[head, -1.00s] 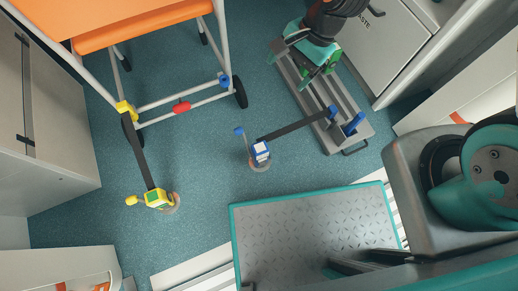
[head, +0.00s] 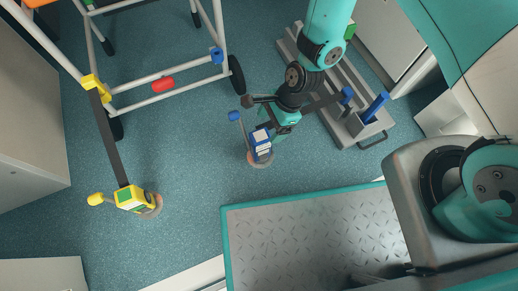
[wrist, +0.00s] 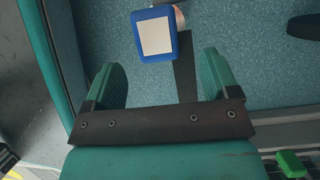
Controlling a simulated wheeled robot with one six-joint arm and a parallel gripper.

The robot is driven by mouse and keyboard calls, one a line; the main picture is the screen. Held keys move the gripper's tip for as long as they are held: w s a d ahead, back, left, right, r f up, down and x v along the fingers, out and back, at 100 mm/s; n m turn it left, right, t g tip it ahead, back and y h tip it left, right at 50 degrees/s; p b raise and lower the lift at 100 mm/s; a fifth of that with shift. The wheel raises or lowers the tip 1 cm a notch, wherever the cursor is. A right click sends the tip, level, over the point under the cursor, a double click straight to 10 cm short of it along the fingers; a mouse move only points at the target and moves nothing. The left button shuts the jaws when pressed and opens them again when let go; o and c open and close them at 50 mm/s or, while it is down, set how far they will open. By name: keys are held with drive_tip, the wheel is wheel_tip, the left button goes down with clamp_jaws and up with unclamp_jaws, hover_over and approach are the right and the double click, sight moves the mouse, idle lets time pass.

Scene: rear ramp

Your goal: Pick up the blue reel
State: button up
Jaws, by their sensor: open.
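The blue reel (head: 261,142), a blue box with a pale label, is on the floor in the middle of the head view. A blue knob on a thin lever stands at its left. A dark strap runs from it toward the grey rail frame. In the wrist view the reel (wrist: 155,32) is just beyond the fingertips, roughly centred between them. My gripper (head: 276,120) is open and empty, close beside the reel at its upper right in the head view. In the wrist view both teal fingers of my gripper (wrist: 162,65) are apart, with the strap passing between them.
A yellow reel (head: 134,199) lies at left, its strap rising to a yellow clip on the white-legged orange frame (head: 165,96). The grey rail frame (head: 372,125) with blue posts is at right. A teal-edged metal ramp plate (head: 320,235) is below. Floor between the reels is clear.

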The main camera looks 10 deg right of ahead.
sight(263, 134)
drive_tip(key=shift+b+x, duration=2.6)
drive_tip(key=shift+x, duration=1)
drive_tip(key=shift+s+a+r, duration=0.1)
drive_tip(key=shift+r, duration=0.1)
clamp_jaws()
